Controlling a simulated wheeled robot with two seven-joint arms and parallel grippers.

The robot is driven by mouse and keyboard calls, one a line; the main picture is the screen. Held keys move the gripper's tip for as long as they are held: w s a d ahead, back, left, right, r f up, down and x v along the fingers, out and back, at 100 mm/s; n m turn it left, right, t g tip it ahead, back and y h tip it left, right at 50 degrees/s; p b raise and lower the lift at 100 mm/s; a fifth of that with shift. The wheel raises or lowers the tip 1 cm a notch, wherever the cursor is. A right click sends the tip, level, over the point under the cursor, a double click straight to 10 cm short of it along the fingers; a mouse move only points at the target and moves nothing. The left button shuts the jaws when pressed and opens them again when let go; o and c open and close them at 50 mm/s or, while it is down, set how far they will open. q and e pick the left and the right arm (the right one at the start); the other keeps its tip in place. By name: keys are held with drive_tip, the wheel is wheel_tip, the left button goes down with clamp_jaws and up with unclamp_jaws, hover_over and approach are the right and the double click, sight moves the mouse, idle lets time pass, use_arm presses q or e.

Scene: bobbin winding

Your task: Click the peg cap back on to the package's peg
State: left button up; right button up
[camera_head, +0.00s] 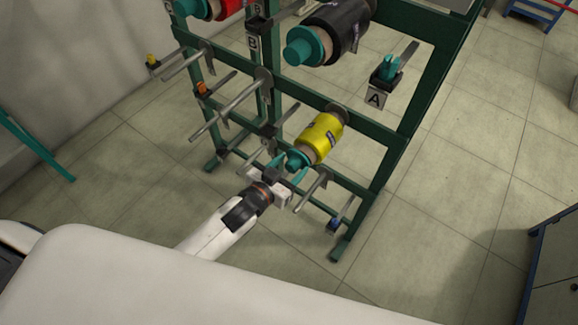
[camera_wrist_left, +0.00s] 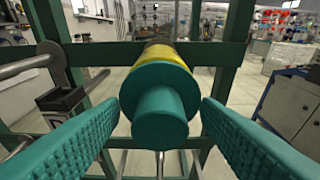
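The yellow package (camera_head: 320,136) hangs on the green rack at its lower middle level. A teal peg cap (camera_head: 296,160) sits at its near end. In the left wrist view the cap (camera_wrist_left: 160,112) is straight ahead, a wide disc with a narrower round knob, and the yellow package (camera_wrist_left: 166,54) shows behind it. Whether the cap is fully seated cannot be told. My left gripper (camera_head: 284,168) is at the cap, its teal fingers apart. In the wrist view a gap shows between the cap's knob and each finger. My right gripper is not in view.
The green rack (camera_head: 398,150) has several bare grey pegs (camera_head: 222,118) beside the package. A black package with a teal cap (camera_head: 303,46) hangs above. A peg holder with a teal piece (camera_head: 387,70) carries label A. A blue cabinet (camera_head: 556,262) stands right. Floor between is clear.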

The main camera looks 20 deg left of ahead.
use_arm(q)
drive_tip(key=b+v, duration=0.1)
drive_tip(key=v, duration=1.1)
drive_tip(key=shift+b, duration=0.3)
drive_tip(key=s+a+f+n+g+y, duration=0.1)
drive_tip(key=s+a+f+g+y, duration=0.15)
drive_tip(key=f, duration=1.15)
drive_tip(key=s+a+f+g+y, duration=0.2)
drive_tip(key=s+a+f+g, duration=0.15)
drive_tip(key=f, duration=1.15)
drive_tip(key=s+f+g, duration=0.3)
drive_tip(key=s+f, duration=0.5)
drive_tip(key=s, duration=0.3)
drive_tip(key=s+f+g, duration=0.4)
drive_tip(key=s+f, duration=0.4)
drive_tip(key=s, duration=0.3)
drive_tip(key=shift+s+a+n+y, duration=0.3)
drive_tip(key=shift+s+a+y, duration=0.05)
drive_tip(key=shift+s+a, duration=0.1)
drive_tip(key=shift+w+f, duration=0.1)
